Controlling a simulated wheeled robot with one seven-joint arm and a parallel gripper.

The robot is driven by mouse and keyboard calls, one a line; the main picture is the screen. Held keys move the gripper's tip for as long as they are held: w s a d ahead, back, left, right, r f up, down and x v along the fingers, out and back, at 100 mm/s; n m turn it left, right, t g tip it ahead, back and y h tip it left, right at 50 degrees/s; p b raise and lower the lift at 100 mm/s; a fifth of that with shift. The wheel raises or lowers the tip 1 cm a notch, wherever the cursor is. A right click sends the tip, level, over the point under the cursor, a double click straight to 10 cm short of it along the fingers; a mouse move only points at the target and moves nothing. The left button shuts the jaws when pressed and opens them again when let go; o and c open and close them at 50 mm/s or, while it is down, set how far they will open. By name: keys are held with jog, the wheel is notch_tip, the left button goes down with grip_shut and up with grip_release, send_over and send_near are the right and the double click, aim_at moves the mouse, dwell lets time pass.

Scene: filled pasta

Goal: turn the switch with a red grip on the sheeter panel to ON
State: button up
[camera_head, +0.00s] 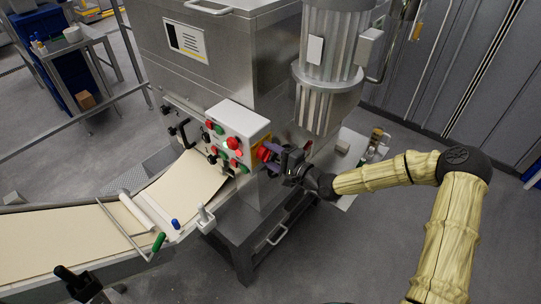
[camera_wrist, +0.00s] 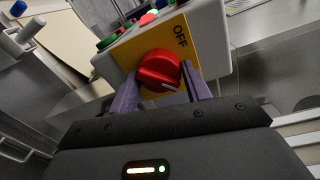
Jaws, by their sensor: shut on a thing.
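The switch with a red grip (camera_wrist: 158,70) sits on a yellow plate (camera_wrist: 180,38) on the side of the sheeter panel (camera_head: 241,124). A white mark shows on the grip's near edge. In the head view the red grip (camera_head: 264,153) is partly hidden by my gripper. My gripper (camera_wrist: 160,90) has its two purple fingers on either side of the red grip, shut on it. In the head view my gripper (camera_head: 271,156) reaches the panel from the right.
The panel's front carries several red and green buttons (camera_head: 235,143). A dough sheet (camera_head: 184,185) lies on the belt to the left. A ribbed metal cylinder (camera_head: 330,70) stands above and behind my gripper. Open floor (camera_head: 330,250) lies below my arm.

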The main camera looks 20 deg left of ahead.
jog(key=o, duration=1)
jog(key=shift+c, duration=0.2)
jog(key=shift+s+d+b, duration=0.2)
jog(key=shift+d+b, duration=0.1)
jog(key=shift+d, duration=0.3)
jog(key=b+v, duration=0.3)
jog(key=v, duration=1.3)
jog(key=shift+b, duration=0.3)
jog(key=shift+s, duration=0.15)
